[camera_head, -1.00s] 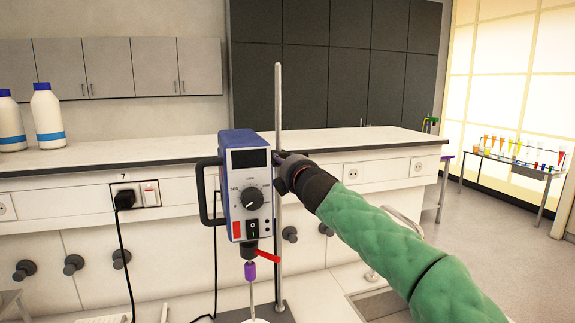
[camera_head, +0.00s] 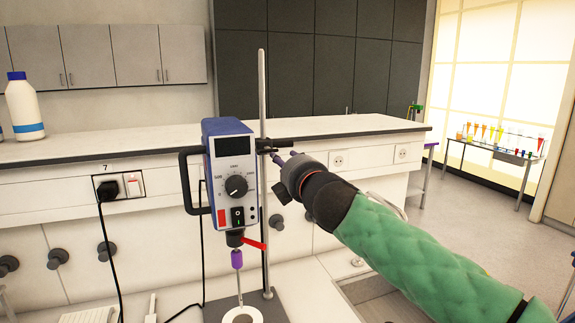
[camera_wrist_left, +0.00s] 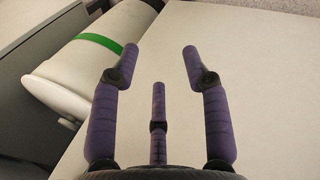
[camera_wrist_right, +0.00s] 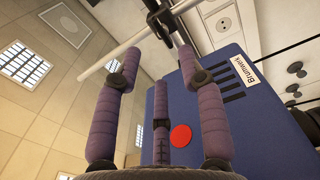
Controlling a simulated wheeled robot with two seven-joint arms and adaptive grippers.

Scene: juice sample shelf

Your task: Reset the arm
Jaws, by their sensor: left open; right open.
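My right arm in its green sleeve (camera_head: 410,245) reaches in from the right of the head view. My right gripper (camera_head: 284,160) is just right of the stand's metal rod (camera_head: 262,95), near the clamp. In the right wrist view the purple fingers of this gripper (camera_wrist_right: 159,56) are spread and empty, with the blue stirrer housing (camera_wrist_right: 238,110) behind them. Contact with it cannot be told. My left gripper (camera_wrist_left: 160,52) shows only in the left wrist view, open and empty above a pale surface (camera_wrist_left: 255,75).
The blue overhead stirrer (camera_head: 229,148) stands upright on its stand at the bench. A white bottle (camera_head: 25,105) stands on the upper ledge (camera_head: 150,140) at left. A white cylinder with a green band (camera_wrist_left: 85,72) lies beside my left gripper. Coloured samples stand on a far table (camera_head: 495,155).

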